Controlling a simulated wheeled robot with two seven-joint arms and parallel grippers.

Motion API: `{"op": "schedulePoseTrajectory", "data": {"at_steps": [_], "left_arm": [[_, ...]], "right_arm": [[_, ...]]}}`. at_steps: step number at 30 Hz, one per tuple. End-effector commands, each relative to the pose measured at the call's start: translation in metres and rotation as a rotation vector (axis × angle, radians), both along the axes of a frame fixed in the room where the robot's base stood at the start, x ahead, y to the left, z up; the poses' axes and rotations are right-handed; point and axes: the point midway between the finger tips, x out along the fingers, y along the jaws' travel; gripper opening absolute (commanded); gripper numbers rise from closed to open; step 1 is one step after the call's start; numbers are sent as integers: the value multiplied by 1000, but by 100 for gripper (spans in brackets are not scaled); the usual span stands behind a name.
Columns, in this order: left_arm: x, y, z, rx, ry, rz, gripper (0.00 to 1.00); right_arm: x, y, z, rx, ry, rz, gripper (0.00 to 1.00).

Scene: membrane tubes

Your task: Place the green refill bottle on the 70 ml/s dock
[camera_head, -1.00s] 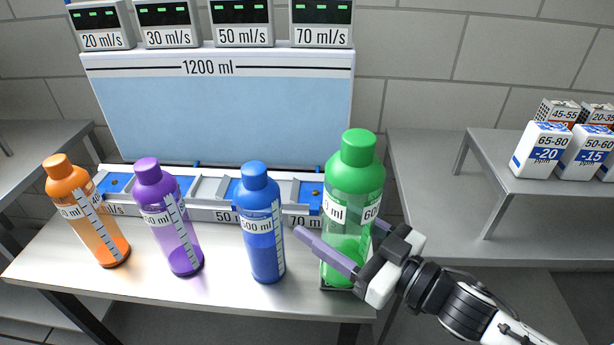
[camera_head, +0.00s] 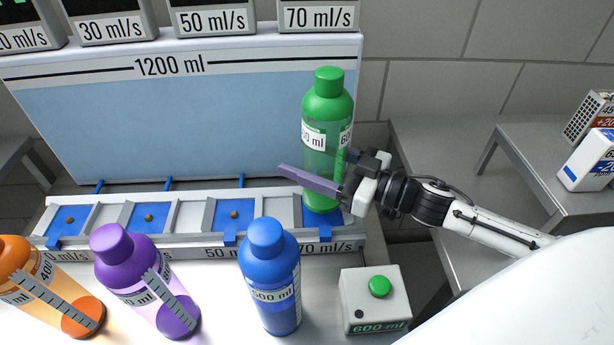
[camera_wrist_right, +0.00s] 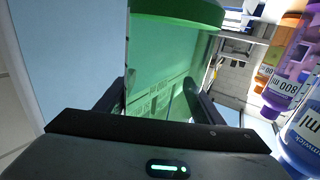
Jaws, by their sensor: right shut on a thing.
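The green refill bottle (camera_head: 325,168) is upright at the right end of the dock row, over the blue pad of the 70 ml/s dock (camera_head: 322,218). I cannot tell whether its base touches the pad. My right gripper (camera_head: 322,182) is shut on the bottle's lower body, coming in from the right. In the right wrist view the green bottle (camera_wrist_right: 165,75) fills the space between the two dark fingers. My left gripper is not in view.
The blue bottle (camera_head: 270,280), purple bottle (camera_head: 140,275) and orange bottle (camera_head: 50,285) stand at the front of the bench. A white box with a green button (camera_head: 375,300), marked 600 ml, stands front right. The other dock pads (camera_head: 150,215) are empty. A large tank (camera_head: 180,110) stands behind.

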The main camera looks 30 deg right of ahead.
Motion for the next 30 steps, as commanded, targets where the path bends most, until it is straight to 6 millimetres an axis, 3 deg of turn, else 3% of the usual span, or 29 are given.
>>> {"op": "schedulePoseTrajectory", "data": {"at_steps": [10, 21, 22, 24, 30], "left_arm": [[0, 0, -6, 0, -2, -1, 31], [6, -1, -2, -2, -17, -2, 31], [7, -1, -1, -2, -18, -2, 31], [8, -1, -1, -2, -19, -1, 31], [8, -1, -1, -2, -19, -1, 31]], "right_arm": [[0, 1, -38, 3, -1, 0, 35], [0, 1, -43, 0, -2, 2, 35], [0, 1, -43, -1, -1, 1, 65], [-1, 1, -43, -1, -1, 2, 76], [0, 1, -43, -1, -1, 1, 80]]}}
